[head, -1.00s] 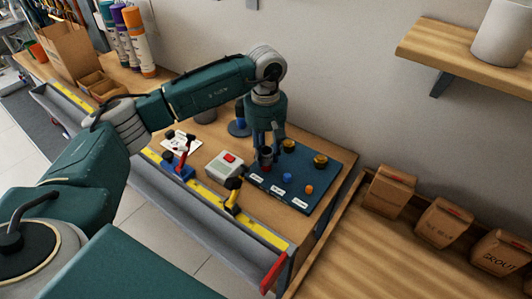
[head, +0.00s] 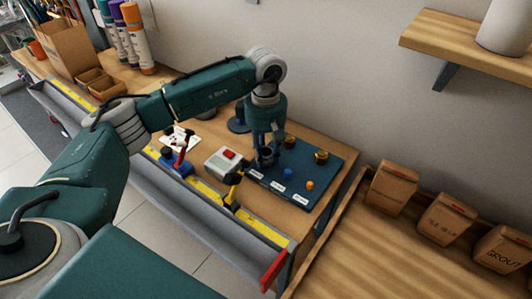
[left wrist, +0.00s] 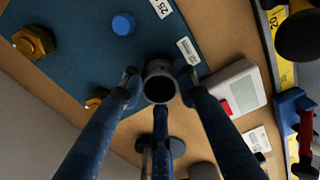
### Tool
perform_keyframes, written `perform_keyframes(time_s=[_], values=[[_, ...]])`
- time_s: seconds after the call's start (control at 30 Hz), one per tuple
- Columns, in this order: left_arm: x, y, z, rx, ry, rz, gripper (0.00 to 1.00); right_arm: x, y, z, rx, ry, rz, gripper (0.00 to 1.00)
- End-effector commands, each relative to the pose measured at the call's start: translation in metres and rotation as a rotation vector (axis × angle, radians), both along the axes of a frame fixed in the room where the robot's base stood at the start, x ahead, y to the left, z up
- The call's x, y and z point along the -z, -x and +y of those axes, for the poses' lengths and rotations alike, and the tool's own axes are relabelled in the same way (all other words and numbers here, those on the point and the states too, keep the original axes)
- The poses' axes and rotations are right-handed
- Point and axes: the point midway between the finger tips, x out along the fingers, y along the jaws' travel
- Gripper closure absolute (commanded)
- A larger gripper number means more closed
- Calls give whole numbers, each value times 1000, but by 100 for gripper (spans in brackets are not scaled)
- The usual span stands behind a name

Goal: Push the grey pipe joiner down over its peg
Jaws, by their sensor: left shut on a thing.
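My left gripper (head: 266,146) points down over the near-left part of the blue peg board (head: 318,178). Its fingers are shut on the grey pipe joiner (head: 266,157), a short upright tube low at the board. In the left wrist view the joiner (left wrist: 160,67) sits between the fingers, with its dark open bore facing the camera. Its peg is not visible; I cannot tell how far down the joiner sits. A blue peg (head: 287,172) and an orange peg (head: 309,186) stand to the right. My right gripper is not in view.
A grey box with a red button (head: 224,159) is to the left, and a yellow-black tool (head: 233,190) in front.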

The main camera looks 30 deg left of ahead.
Motion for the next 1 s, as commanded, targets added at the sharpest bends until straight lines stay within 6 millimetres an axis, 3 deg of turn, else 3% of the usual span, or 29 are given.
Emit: perform_keyframes(time_s=[0.3, 0.33, 0.43, 0.77, 1.0], values=[[2, 0, 0, 0, 0, 0, 88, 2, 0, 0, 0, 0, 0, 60], [2, 0, 0, 0, 0, 0, 66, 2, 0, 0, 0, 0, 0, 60], [2, 0, 0, 0, 0, 0, 48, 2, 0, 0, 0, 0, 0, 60], [-1, 0, 0, 0, 0, -1, 48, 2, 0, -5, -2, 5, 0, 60], [-37, -1, 0, 1, 0, -6, 48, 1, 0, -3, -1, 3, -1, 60]])
